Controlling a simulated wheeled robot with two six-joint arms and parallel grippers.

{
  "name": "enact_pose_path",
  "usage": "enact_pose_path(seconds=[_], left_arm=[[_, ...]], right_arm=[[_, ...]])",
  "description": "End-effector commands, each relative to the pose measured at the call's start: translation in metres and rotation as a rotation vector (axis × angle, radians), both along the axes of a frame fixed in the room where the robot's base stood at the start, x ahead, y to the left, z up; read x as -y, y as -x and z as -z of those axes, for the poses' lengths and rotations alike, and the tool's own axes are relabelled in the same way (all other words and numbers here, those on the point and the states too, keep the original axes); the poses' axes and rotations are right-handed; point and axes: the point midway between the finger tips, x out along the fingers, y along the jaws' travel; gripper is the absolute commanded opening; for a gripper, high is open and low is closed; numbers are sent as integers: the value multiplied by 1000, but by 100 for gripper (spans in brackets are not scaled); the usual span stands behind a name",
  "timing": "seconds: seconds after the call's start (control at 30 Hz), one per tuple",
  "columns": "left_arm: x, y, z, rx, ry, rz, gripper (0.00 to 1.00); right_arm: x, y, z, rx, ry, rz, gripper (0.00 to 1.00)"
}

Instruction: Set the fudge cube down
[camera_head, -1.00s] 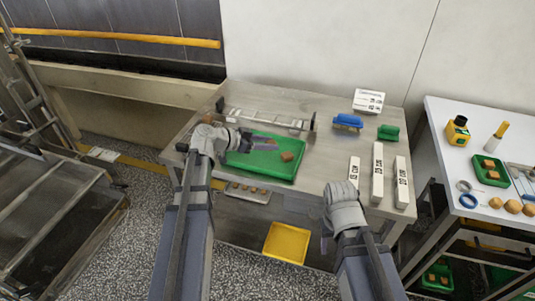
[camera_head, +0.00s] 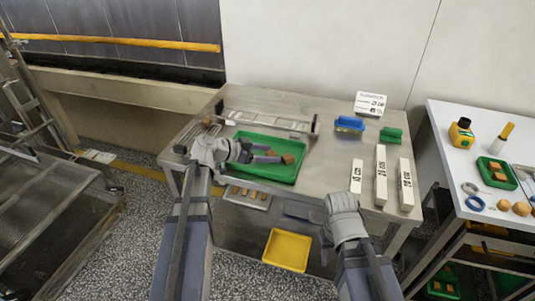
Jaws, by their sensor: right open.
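The brown fudge cube (camera_head: 288,159) is over the right part of the green tray (camera_head: 262,176) on the steel table. My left gripper (camera_head: 272,156) reaches across the tray from the left, with its fingertips at the cube's left side. I cannot tell whether the fingers close on the cube or whether a small gap lies under it. My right gripper (camera_head: 325,238) hangs low in front of the table's front edge, mostly hidden by its own wrist. It is open, with nothing seen in it.
A metal frame (camera_head: 268,122) stands behind the tray. A blue brush (camera_head: 349,125), a green block (camera_head: 391,135) and white labelled bars (camera_head: 380,175) lie to the right. A yellow tray (camera_head: 286,250) sits below. The table between tray and bars is clear.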

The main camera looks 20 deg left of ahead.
Motion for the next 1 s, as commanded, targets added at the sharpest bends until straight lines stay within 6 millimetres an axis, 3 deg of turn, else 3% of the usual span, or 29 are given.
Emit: enact_pose_path(seconds=[0.33, 0.73, 1.0], left_arm=[[-3, 2, -7, 0, 0, -1, 71], [-55, 50, -43, 0, 0, -4, 71], [-77, 69, -55, 1, -1, -2, 71]], right_arm=[[0, 0, -7, 0, 0, 0, 50], [0, 0, -43, 0, 0, 1, 50], [0, 0, -54, 0, 0, 1, 50]])
